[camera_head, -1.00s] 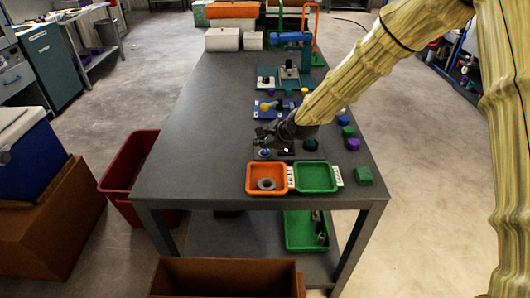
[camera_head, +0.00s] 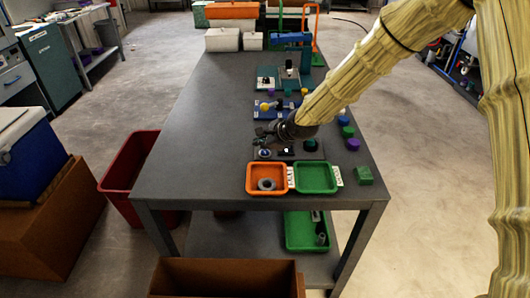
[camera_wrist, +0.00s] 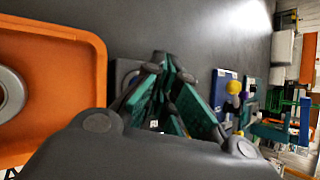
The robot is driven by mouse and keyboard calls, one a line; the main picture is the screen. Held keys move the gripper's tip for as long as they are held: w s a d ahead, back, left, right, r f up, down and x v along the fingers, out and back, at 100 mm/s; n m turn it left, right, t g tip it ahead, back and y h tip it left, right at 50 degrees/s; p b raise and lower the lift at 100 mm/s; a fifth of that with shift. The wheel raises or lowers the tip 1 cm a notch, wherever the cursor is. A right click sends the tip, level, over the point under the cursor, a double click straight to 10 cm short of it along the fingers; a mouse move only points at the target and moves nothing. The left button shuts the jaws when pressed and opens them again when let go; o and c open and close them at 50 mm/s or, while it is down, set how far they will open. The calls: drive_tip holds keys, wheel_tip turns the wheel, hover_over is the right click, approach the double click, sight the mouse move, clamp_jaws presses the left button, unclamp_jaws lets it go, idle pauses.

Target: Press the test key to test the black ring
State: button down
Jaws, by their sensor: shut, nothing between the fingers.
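A dark test plate (camera_head: 258,154) lies on the table behind the trays. It has a small round blue-and-dark piece (camera_head: 264,154) at its left and a black piece with a small white spot (camera_head: 287,151) in its middle. I cannot tell for certain which part is the test key, or whether the black ring is the dark round part at the left. My gripper (camera_head: 262,136) is above the back left of this plate, apart from the round piece. In the wrist view its fingers (camera_wrist: 168,66) are together and empty, hiding part of a grey plate (camera_wrist: 124,68).
An orange tray (camera_head: 250,178) holding a grey ring (camera_head: 267,184) and an empty green tray (camera_head: 315,178) stand at the table's front. Small blocks, such as a green block (camera_head: 364,175), lie at the right. A blue fixture (camera_head: 270,110) stands farther back. The table's left side is clear.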

sight(263, 153)
drive_tip(key=shift+f, duration=0.15)
drive_tip(key=shift+f, duration=0.3)
drive_tip(key=shift+f, duration=0.4)
idle(1.1)
drive_tip(key=shift+r, duration=0.1)
drive_tip(key=shift+r+p, duration=0.6)
drive_tip(key=shift+r, duration=0.15)
drive_tip(key=shift+r+p, duration=1.75)
drive_tip(key=shift+r, duration=0.75)
